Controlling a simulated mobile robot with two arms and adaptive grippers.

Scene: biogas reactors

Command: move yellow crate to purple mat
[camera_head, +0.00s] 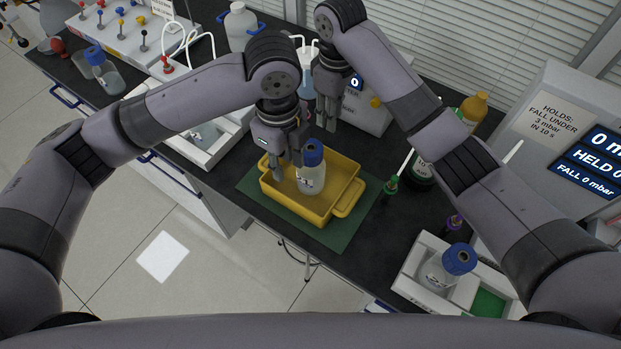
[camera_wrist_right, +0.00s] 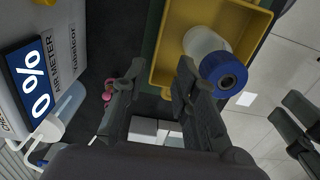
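The yellow crate (camera_head: 335,206) sits on a dark green mat (camera_head: 345,236) on the black bench, with a blue-capped bottle (camera_head: 311,178) standing in it. The crate also shows in the right wrist view (camera_wrist_right: 172,45). My left gripper (camera_head: 285,168) points down at the crate's left end, over or beside its rim; its fingers look apart, and contact is unclear. My right gripper (camera_head: 327,123) hangs behind the crate, clear of it. In the right wrist view (camera_wrist_right: 155,105) its fingers are wide apart and empty. No purple mat is visible.
A white tray (camera_head: 406,272) with a blue-capped bottle stands at the right front. A meter box (camera_head: 368,112) is behind. A white tray (camera_head: 205,153) lies left. Bench between crate and right tray is partly clear.

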